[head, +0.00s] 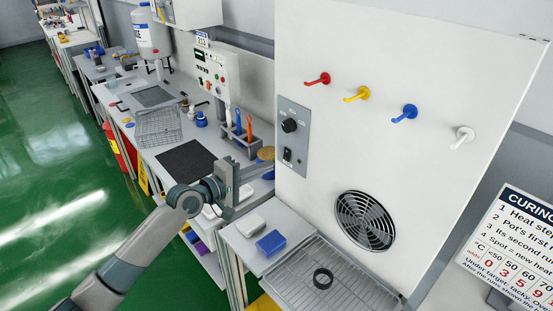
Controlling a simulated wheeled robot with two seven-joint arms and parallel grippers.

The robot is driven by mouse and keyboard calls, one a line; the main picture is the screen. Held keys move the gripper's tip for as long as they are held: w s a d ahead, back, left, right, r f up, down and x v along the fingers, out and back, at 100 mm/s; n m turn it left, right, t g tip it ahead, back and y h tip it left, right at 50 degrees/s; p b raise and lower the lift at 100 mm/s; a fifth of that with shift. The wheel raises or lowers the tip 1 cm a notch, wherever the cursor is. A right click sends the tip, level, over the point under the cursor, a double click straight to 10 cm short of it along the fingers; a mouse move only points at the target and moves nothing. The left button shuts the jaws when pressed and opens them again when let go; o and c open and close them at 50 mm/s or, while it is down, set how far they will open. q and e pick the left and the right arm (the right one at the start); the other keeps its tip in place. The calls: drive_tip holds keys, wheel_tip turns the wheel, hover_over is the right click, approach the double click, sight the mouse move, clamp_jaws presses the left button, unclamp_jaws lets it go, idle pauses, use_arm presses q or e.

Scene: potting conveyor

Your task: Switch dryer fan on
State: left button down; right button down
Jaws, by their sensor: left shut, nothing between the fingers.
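The dryer is a tall white panel (420,165) with a round black fan grille (365,221) low on its face. A grey control plate (293,137) is on the panel's left side. It carries a black round knob (289,126) and, below it, a small black rocker switch (287,155). The switch's position is too small to tell. My left gripper (236,181) is shut and empty, to the left of the control plate and a little lower, apart from it. My right gripper is not in view.
A wire rack tray (345,291) below the fan holds a black ring (323,278). A blue block (271,243) and a white block (250,226) lie left of it. Red (318,79), yellow (357,94), blue (404,114) and white (463,136) hooks stick out of the panel.

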sight(286, 160)
use_arm(q)
drive_tip(key=p+x, duration=0.1)
drive_tip(key=x, duration=0.4)
idle(0.3)
drive_tip(key=shift+d+f+b, duration=0.1)
drive_tip(key=shift+f+b, duration=0.2)
drive_tip(key=shift+b, duration=0.55)
drive_tip(key=shift+w+r, duration=0.1)
drive_tip(key=shift+r, duration=0.15)
